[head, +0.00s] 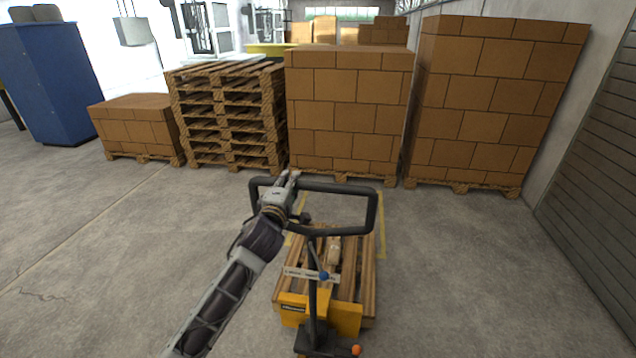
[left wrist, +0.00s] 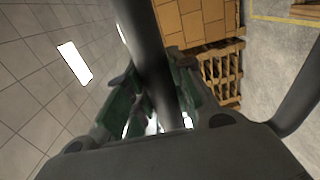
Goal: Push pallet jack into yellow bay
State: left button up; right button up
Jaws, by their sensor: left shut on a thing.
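The yellow pallet jack (head: 347,320) stands at the lower middle of the head view, with its black loop handle (head: 340,188) raised toward me. A wooden pallet (head: 368,277) sits on its forks. Yellow floor lines of the bay (head: 383,230) show on both sides of the pallet's far part; the jack's body is nearer than the visible lines. My left gripper (head: 286,186) is shut on the handle's upper left part. In the left wrist view the dark handle bar (left wrist: 150,50) runs between the fingers (left wrist: 150,95). My right gripper is not in view.
Stacked cartons on pallets (head: 349,110) and a taller carton stack (head: 490,110) stand beyond the bay. Empty stacked pallets (head: 228,120) and a low carton load (head: 135,127) stand left of them. A ribbed grey wall (head: 600,200) bounds the right. Floor at both sides is clear.

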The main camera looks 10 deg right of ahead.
pick_arm(q)
jog(key=shift+w, duration=0.2)
jog(key=b+x, duration=0.2)
jog(key=x, duration=0.6)
jog(key=shift+w+b, duration=0.35)
dwell(0.6)
jog(key=shift+d+f, duration=0.1)
jog(key=shift+w, duration=0.1)
